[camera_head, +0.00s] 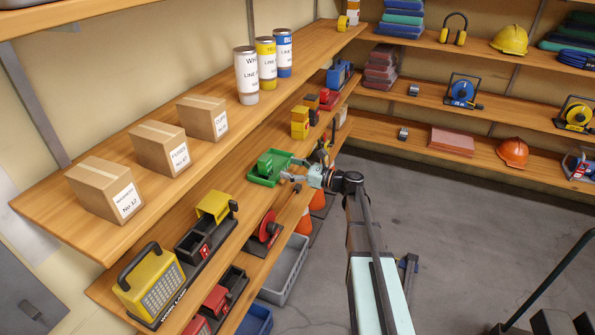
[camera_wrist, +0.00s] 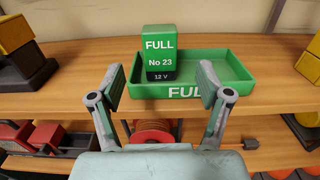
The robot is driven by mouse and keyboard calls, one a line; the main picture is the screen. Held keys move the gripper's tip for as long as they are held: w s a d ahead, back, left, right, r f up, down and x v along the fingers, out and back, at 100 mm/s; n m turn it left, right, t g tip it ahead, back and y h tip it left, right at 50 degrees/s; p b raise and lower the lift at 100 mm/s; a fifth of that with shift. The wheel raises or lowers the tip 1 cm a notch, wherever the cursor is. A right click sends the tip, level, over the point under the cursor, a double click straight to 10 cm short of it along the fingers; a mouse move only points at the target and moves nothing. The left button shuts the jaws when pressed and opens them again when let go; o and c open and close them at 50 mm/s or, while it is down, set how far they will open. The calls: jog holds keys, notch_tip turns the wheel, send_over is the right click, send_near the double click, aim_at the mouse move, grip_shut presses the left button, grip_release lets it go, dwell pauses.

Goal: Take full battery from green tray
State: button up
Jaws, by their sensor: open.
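The green tray (camera_wrist: 235,95), marked FULL on its front, sits on a wooden shelf. It also shows in the head view (camera_head: 254,180). The full battery (camera_wrist: 160,45) is a green block with a black base, labelled FULL No 23 12 V. It stands upright in the left part of the tray, and in the head view (camera_head: 265,164) it is a small green block. My gripper (camera_wrist: 165,84) is open and empty in front of the tray, its two fingers apart with the battery seen between them. In the head view my gripper (camera_head: 291,178) is at the shelf's edge, just right of the tray.
A yellow item (camera_wrist: 310,62) is close on the right. The upper shelf holds cardboard boxes (camera_head: 160,147) and cans (camera_head: 246,75). The grey floor (camera_head: 440,220) right of my arm is mostly clear.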

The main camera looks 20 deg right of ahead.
aim_at(269, 161)
jog(key=shift+x, duration=4.55)
jog(key=c, duration=1.3)
jog(key=shift+r, duration=0.15)
jog(key=shift+r+p, duration=1.7)
jog(key=shift+r, duration=1.05)
jog(key=shift+v, duration=7)
